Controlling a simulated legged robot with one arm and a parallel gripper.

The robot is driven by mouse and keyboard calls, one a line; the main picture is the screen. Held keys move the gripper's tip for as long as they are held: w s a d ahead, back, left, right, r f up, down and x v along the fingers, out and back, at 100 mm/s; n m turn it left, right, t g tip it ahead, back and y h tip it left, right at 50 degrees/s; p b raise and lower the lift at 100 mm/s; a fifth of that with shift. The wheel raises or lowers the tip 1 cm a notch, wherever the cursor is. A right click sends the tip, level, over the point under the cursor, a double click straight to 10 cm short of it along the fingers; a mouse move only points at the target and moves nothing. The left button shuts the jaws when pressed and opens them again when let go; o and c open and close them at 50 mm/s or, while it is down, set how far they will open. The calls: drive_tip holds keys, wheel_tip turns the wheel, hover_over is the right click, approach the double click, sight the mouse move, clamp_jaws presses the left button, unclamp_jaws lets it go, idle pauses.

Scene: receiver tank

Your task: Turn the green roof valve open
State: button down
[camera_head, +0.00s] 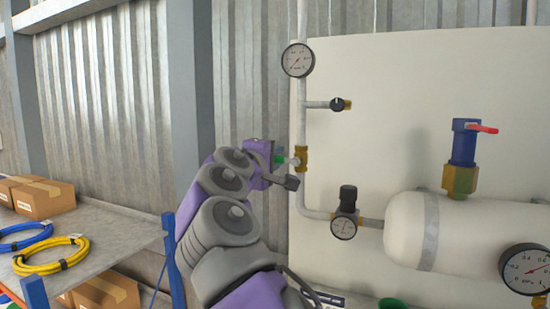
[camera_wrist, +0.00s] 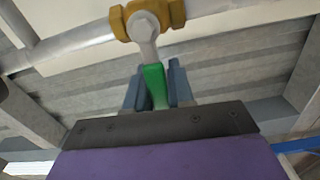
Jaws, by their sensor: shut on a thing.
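The green valve handle (camera_wrist: 154,86) sits between the two blue-grey fingers of my gripper (camera_wrist: 159,92) in the wrist view. My gripper is shut on it. A pale metal lever joins the handle to the brass valve body (camera_wrist: 168,13) on a grey pipe. A bit of the green handle (camera_head: 279,159) shows beside my gripper (camera_head: 276,168), with the lever pointing left from the valve. My arm hides part of the grip.
A white tank (camera_head: 470,232) with a red-handled blue valve (camera_head: 463,145) stands at right. Gauges (camera_head: 298,60) and a black-knobbed regulator (camera_head: 347,200) sit on the piping close to the valve. A shelf (camera_head: 100,240) with boxes and hoses stands at left.

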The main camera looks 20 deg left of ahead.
drive_tip(key=shift+s+d+r+m+p, duration=0.15)
drive_tip(key=shift+r+m, duration=0.35)
drive_tip(key=shift+m, duration=0.35)
drive_tip(key=shift+w+d+r+m+p, duration=0.1)
drive_tip(key=shift+r+m+p, duration=0.1)
drive_tip(key=shift+r+m, duration=0.5)
drive_tip(key=shift+s+d+r+m+p, duration=0.15)
drive_tip(key=shift+r+m, duration=0.15)
drive_tip(key=shift+m, duration=0.75)
drive_tip(key=shift+a, duration=0.1)
drive_tip(key=c, duration=1.4)
unclamp_jaws()
drive_tip(key=o, duration=0.3)
drive_tip(key=shift+w+a+f, duration=0.15)
drive_tip(key=shift+w+a, duration=0.15)
drive_tip(key=shift+a, duration=0.05)
drive_tip(key=shift+o, duration=0.2)
drive_tip(key=shift+a+f, duration=0.1)
drive_tip(key=shift+a, duration=0.3)
drive_tip(key=s+a+b, duration=0.1)
drive_tip(key=s+b, duration=0.4)
drive_tip(key=s, duration=1.2)
drive_tip(key=shift+s+a, duration=0.15)
